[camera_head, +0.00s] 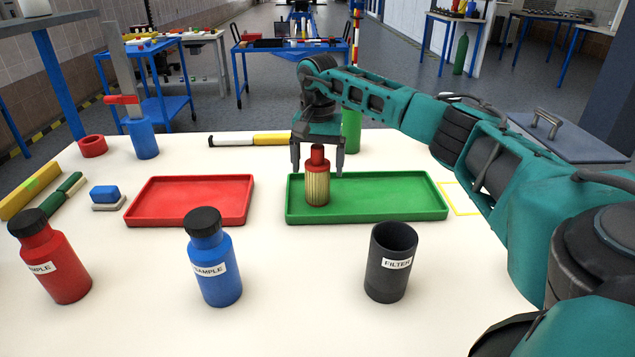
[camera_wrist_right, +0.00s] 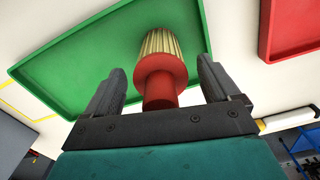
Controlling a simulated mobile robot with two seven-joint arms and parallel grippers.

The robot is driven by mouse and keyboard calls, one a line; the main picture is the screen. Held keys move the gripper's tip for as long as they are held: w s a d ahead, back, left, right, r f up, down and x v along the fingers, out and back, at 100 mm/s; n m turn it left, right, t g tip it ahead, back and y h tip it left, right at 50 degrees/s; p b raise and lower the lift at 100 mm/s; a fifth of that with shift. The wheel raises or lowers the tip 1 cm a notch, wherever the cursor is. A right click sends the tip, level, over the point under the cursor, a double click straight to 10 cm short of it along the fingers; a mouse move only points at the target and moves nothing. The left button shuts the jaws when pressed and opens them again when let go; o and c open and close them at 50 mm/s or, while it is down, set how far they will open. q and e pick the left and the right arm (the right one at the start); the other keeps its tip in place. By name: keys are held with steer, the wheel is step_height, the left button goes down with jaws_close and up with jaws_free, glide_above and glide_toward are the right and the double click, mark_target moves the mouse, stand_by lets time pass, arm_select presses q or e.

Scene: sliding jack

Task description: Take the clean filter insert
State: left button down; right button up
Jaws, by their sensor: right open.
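The filter insert (camera_head: 317,187) stands upright in the green tray (camera_head: 415,207), toward its left end. It has a pleated tan body with a red cap and a narrower red top. My right gripper (camera_head: 318,170) is open above the tray, its two fingers on either side of the insert's red top. The right wrist view shows the insert (camera_wrist_right: 161,62) between the two open fingers (camera_wrist_right: 158,85), with gaps on both sides. An open dark cup labelled FILTER (camera_head: 390,265) stands in front of the green tray. My left gripper is not in view.
A red tray (camera_head: 190,201) lies left of the green one. A red bottle (camera_head: 50,258) and a blue bottle (camera_head: 213,258) stand in front. A green cylinder (camera_head: 351,130) stands behind my right gripper. A yellow-handled tool (camera_head: 270,139) lies at the back.

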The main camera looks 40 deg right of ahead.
steer(key=shift+f, duration=0.3)
steer(key=shift+r, duration=0.1)
steer(key=c, duration=1.1)
steer(key=shift+r, duration=0.1)
steer(key=shift+c, duration=0.2)
